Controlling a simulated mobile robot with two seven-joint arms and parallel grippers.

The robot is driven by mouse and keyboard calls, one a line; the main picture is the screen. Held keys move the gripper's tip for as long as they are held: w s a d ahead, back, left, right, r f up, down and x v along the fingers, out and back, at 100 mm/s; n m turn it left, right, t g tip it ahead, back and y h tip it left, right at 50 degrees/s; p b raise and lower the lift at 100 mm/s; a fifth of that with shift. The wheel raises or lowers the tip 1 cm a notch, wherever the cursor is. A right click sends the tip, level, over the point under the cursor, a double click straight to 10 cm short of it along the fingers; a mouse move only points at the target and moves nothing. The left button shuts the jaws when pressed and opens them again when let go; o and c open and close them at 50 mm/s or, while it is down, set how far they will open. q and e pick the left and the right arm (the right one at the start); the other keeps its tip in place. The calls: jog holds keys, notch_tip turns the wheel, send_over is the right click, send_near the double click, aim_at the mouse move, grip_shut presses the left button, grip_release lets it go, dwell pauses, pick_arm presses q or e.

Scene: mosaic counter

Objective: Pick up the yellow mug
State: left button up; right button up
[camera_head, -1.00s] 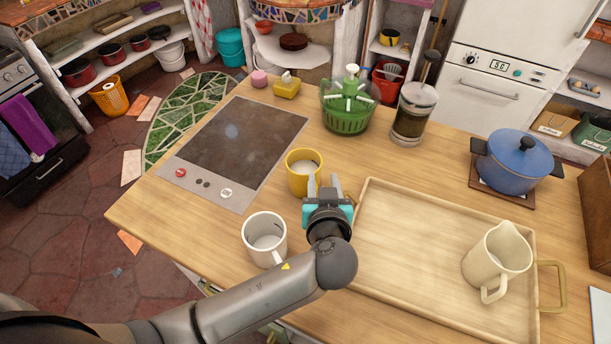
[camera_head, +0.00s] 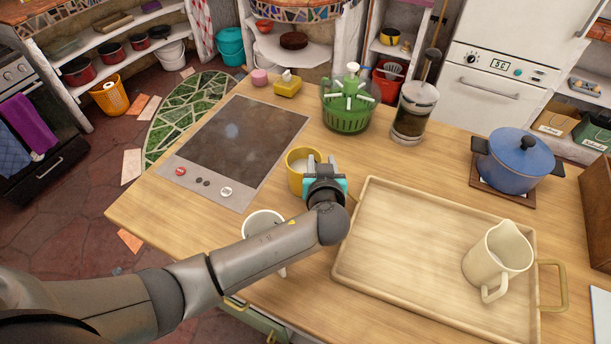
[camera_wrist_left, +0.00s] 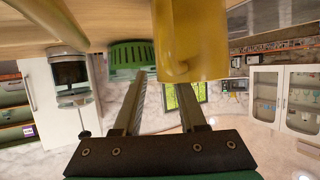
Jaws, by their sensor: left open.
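The yellow mug (camera_head: 297,183) stands upright on the wooden counter, right of the cooktop, with pale contents inside. My left gripper (camera_head: 322,165) is at the mug's right side, low over the counter, and partly covers it. In the left wrist view the mug (camera_wrist_left: 207,40) fills the top middle, with its handle toward the jaws. The fingers of my left gripper (camera_wrist_left: 160,85) are apart, with the handle at or between their tips. I cannot tell whether they touch it. My right gripper is not in view.
A white mug (camera_head: 263,222) is partly hidden behind my left arm. A wooden tray (camera_head: 400,240) with a cream pitcher (camera_head: 497,255) lies to the right. A green spinner (camera_head: 348,112), a French press (camera_head: 413,112) and a blue pot (camera_head: 516,165) stand farther back.

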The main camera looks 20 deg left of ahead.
pick_arm(q)
grip_shut()
jog(key=shift+s+f, duration=0.1)
jog(key=shift+f, duration=0.05)
dwell(1.2)
